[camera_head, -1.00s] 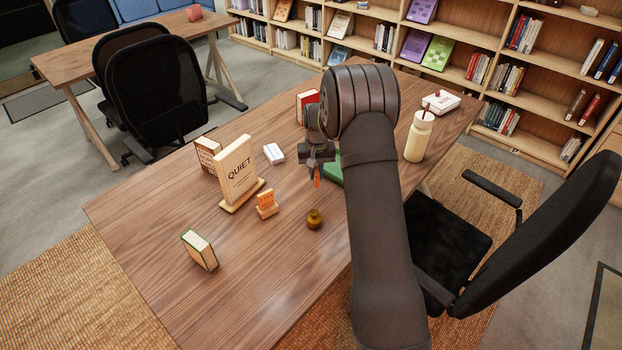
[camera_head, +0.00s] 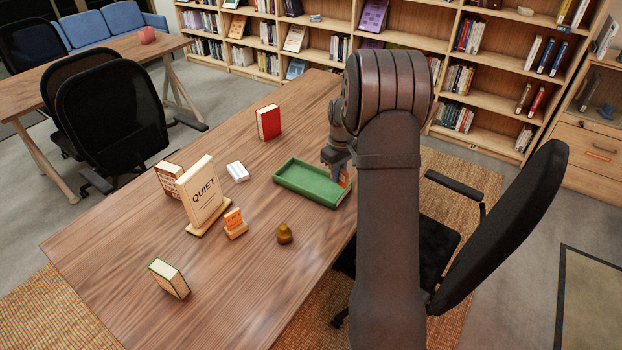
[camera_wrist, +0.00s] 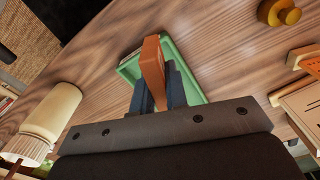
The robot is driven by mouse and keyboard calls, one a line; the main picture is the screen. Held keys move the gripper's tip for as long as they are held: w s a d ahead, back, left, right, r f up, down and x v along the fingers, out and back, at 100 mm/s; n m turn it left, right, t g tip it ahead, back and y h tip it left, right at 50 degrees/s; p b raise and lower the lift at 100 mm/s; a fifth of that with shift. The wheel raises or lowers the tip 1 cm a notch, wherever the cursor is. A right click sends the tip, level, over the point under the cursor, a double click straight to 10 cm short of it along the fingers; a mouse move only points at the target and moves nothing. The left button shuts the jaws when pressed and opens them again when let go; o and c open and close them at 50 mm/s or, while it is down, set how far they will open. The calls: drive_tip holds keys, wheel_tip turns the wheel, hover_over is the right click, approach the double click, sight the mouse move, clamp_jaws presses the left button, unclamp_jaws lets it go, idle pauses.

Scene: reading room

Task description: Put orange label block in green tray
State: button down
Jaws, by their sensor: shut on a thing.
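My gripper (camera_head: 340,160) is shut on the orange label block (camera_head: 345,177). In the wrist view the block (camera_wrist: 152,68) stands out between the dark fingers (camera_wrist: 158,92). The green tray (camera_head: 290,181) lies on the wooden table and looks empty where it shows. In the head view the block is at the tray's right end, partly hidden by my gripper and arm. In the wrist view the tray (camera_wrist: 185,62) is behind the block. The block looks held above it; the exact height cannot be told.
A cream bottle (camera_wrist: 50,112) shows in the wrist view. My arm hides the table's right part.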

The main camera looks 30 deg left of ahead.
drive_tip(key=w+d+n, duration=0.3)
drive_tip(key=d, duration=0.1)
hover_over(321, 194)
drive_tip(key=shift+n, duration=0.3)
wheel_tip(321, 194, down, 6)
drive_tip(key=shift+s+d+f, duration=0.1)
drive_tip(key=shift+f, duration=2.1)
drive_tip(key=shift+f, duration=0.15)
drive_tip(key=c, duration=1.7)
unclamp_jaws()
wheel_tip(321, 194, up, 12)
drive_tip(key=shift+r, duration=0.15)
